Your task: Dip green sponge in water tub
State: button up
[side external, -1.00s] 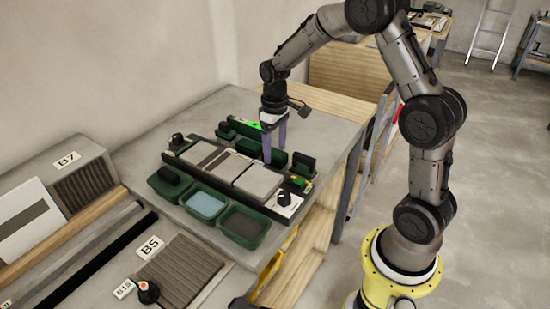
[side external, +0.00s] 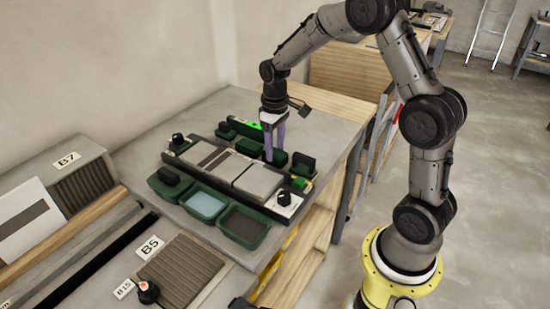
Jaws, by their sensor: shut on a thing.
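My gripper (side external: 271,157) points down at the far right side of the tile row, its long purple fingers close together. It is shut on what looks like the green sponge, a dark green block (side external: 279,159) at the fingertips. The fingers cover part of it, and its exact outline is hard to tell. The water tub (side external: 204,203) is a dark green tub with pale blue water, at the front middle of the bench. My gripper is behind and to the right of this tub, apart from it.
A tub with a dark block (side external: 168,181) stands left of the water tub, and a tub with dark grey contents (side external: 244,226) stands right. Grey tiles (side external: 258,181) on a black frame lie between the gripper and the tubs. A dark upright block (side external: 303,165) stands right of the gripper.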

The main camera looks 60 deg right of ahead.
aim_at(275, 152)
jog(key=shift+r, duration=4)
jog(key=shift+m, duration=0.4)
jog(key=w+a+r, duration=0.2)
jog(key=a, duration=1)
jog(key=w+a+r, duration=0.1)
jog(key=w+a, duration=0.1)
jog(key=a, duration=1.1)
jog(key=shift+n, duration=0.4)
jog(key=shift+s+d+f, duration=0.15)
jog(key=shift+f, duration=2.05)
jog(key=shift+s+d+f, duration=0.1)
jog(key=shift+f, duration=2.05)
